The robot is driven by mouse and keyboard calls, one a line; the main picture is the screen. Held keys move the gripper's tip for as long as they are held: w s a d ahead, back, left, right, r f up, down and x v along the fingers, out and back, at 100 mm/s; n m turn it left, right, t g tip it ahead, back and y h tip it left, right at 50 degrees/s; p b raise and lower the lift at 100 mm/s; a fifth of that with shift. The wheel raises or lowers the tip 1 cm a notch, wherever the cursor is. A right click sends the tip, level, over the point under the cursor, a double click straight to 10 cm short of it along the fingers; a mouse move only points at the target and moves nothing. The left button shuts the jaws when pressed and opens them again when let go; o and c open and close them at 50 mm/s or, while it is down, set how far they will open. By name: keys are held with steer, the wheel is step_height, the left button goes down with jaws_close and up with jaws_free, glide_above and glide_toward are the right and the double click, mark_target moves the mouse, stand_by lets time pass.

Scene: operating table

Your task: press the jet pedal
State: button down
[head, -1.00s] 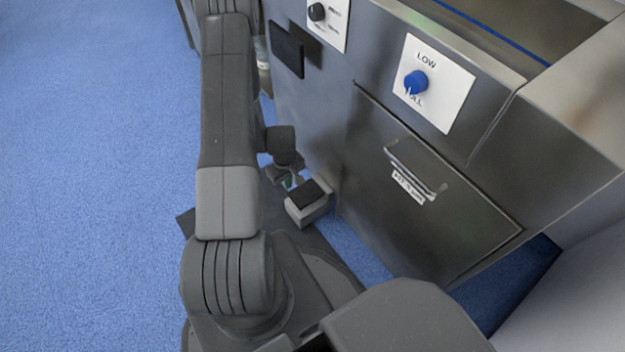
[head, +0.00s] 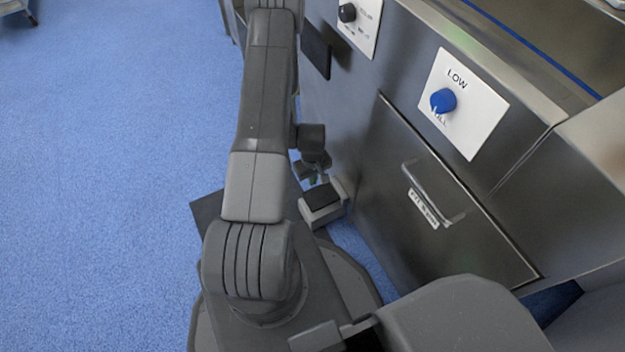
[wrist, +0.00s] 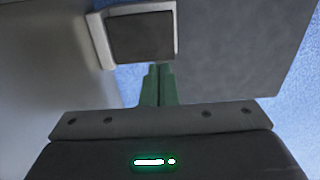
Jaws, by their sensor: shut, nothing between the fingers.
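The jet pedal (head: 323,202) is a light grey block with a black top pad, low at the foot of the steel cabinet. It also shows in the wrist view (wrist: 140,36), near the top, just beyond the fingertips. My gripper (head: 321,180) is low beside the cabinet, close to the pedal's far edge in the head view. In the wrist view its green fingers (wrist: 160,72) are together with nothing between them, and their tips lie near the pad's lower edge. I cannot tell whether they touch the pedal.
The steel cabinet (head: 440,255) rises right beside the pedal, with a handled drawer (head: 432,190) and a panel with a blue knob (head: 443,101) marked LOW and FULL. A second panel with a black knob (head: 347,13) is farther back. The blue floor (head: 110,180) at left is clear.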

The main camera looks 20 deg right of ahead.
mark_target(310, 201)
step_height(310, 201, down, 11)
steer(key=b, duration=0.3)
steer(key=f+b, duration=0.1)
steer(key=b, duration=0.1)
steer(key=f+b, duration=0.2)
steer(key=shift+a, duration=0.4)
steer(key=shift+s, duration=0.2)
stand_by(6.2)
